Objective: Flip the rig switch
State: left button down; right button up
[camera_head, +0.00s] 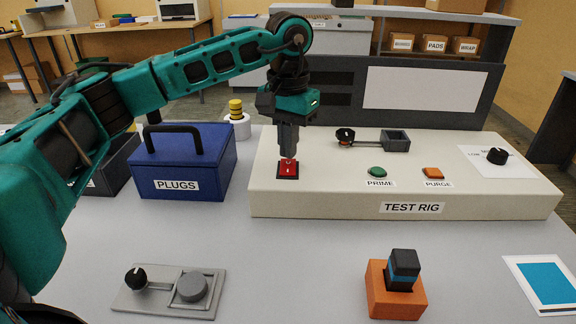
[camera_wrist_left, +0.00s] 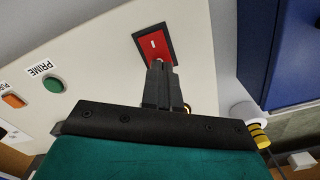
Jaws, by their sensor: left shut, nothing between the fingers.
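The rig switch (camera_head: 288,169) is a red rocker in a black frame on the left of the cream test rig (camera_head: 330,204). My left gripper (camera_head: 288,155) points down over it, shut and empty, with its tips at the far side of the red rocker. In the left wrist view the red switch (camera_wrist_left: 154,45) shows a white line mark, and the shut fingertips (camera_wrist_left: 158,64) reach its edge. I cannot tell for sure whether they touch it. My right gripper is in neither view.
Green PRIME (camera_head: 377,171) and orange PURGE (camera_head: 433,173) buttons sit right of the switch. A blue PLUGS box (camera_head: 183,165) stands close on the left. A grey plate with knobs (camera_head: 170,292) and an orange block (camera_head: 395,297) lie in front.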

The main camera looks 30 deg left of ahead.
aim_at(288, 162)
pick_arm(q)
jog(key=shift+f+b, duration=0.45)
jog(key=shift+f, duration=0.4)
jog(key=shift+r, duration=0.15)
notch_tip(288, 162, up, 7)
jog(key=p, duration=0.6)
dwell(0.3)
dwell(0.5)
